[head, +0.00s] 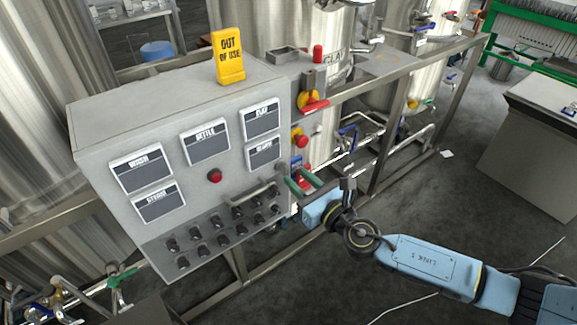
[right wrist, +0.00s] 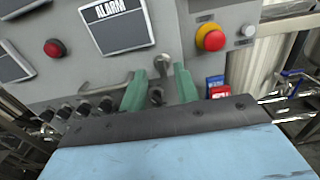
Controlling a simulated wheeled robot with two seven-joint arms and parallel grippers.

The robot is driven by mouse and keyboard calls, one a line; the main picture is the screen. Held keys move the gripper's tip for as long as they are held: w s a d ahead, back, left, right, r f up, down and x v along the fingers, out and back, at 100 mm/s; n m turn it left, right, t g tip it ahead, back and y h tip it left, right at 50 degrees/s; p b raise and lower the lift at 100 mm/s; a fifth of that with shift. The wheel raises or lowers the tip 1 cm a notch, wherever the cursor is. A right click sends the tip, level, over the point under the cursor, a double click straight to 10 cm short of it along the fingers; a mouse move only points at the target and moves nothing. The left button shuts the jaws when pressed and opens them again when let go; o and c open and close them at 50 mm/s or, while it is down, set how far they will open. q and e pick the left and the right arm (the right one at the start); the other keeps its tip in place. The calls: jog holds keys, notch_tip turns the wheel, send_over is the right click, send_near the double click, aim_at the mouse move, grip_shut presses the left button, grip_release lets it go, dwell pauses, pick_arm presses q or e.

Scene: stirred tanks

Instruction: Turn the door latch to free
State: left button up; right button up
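The door latch (right wrist: 164,64) is a small grey metal turn piece at the lower right of the grey control panel. In the right wrist view it shows between the two green fingers of my right gripper (right wrist: 160,72), with a dark part of it hanging lower down. The fingers stand apart, one to each side of the latch, and I cannot tell whether either touches it. In the head view my right gripper (head: 298,181) reaches the panel's lower right corner from the right, and its fingers partly hide the latch area. My left gripper is not in view.
A grey bar handle (right wrist: 105,86) lies just left of the latch, above rows of black knobs (head: 218,225). A red and yellow stop button (right wrist: 211,38) and a blue and red switch (right wrist: 217,87) are close on the right. A yellow sign (head: 228,56) stands on top.

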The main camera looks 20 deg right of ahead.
aim_at(286, 167)
jog(key=shift+x, duration=2.3)
grip_shut()
